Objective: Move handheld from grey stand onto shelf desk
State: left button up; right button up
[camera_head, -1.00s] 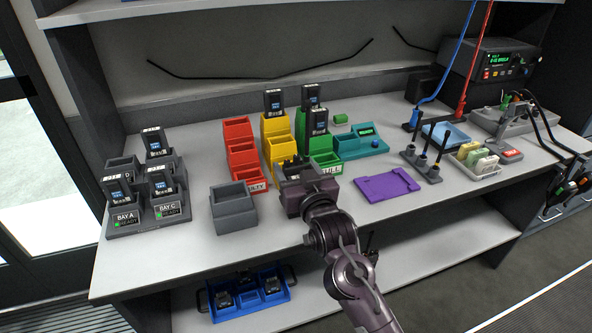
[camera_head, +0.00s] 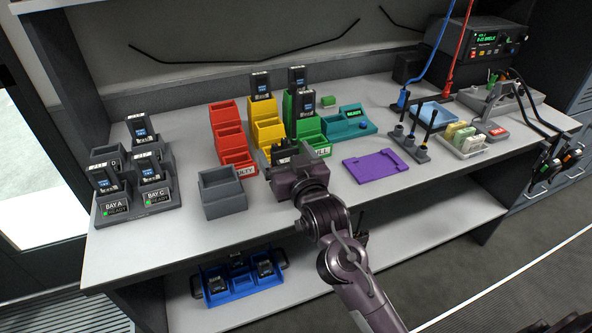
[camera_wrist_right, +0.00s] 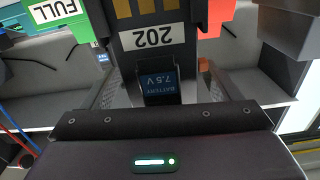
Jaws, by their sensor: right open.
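The grey stand (camera_head: 221,193) is an open-topped block near the bench's front edge and looks empty. A dark upright object with a thin antenna (camera_head: 362,221) shows beside my arm above the lower shelf (camera_head: 420,225); it may be the handheld, but most of it is hidden. My right gripper (camera_head: 288,153) is open over the bench, right of the stand, in front of the yellow and green bins. In the right wrist view a black battery marked 202 (camera_wrist_right: 160,55) is between the open fingers; I cannot tell whether they touch it. My left gripper is out of view.
Red bins (camera_head: 228,130), yellow bins (camera_head: 266,127) and green bins (camera_head: 303,126) stand behind the gripper. A purple plate (camera_head: 375,166) lies to the right. Battery bays (camera_head: 135,190) stand at left. A blue tray (camera_head: 240,285) sits on the lower shelf, which has free room at right.

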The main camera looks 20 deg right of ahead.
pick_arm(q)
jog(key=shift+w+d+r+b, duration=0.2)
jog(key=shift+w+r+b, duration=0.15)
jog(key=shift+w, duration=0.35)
pick_arm(e)
jog(key=s, duration=1.1)
jog(key=shift+d, duration=0.15)
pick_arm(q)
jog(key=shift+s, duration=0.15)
